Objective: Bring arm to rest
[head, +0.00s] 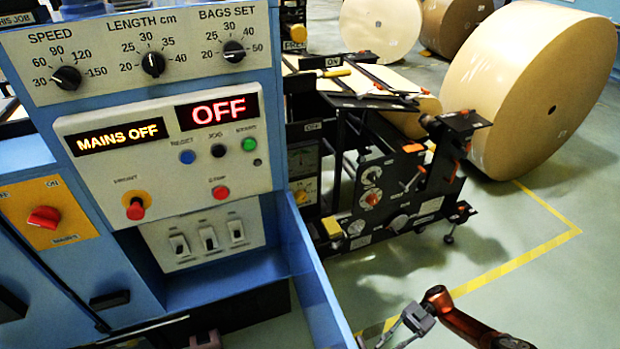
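My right arm comes in at the bottom right, orange and black. Its grey gripper (402,332) hangs low over the floor, right of the blue cabinet's edge, and touches nothing that I can see. Its fingertips are small and run to the frame's bottom edge, so I cannot tell whether they are open or shut. A small grey-pink part (205,341) at the bottom edge, below the cabinet, looks like a piece of my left gripper. The rest of it is cut off or hidden.
The blue control cabinet (310,262) fills the left, with a panel of knobs and buttons. Its displays read MAINS OFF (117,136) and OFF (218,111). A black machine (385,195) stands behind. A large kraft roll (535,90) stands right; the floor (555,290) at lower right is clear.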

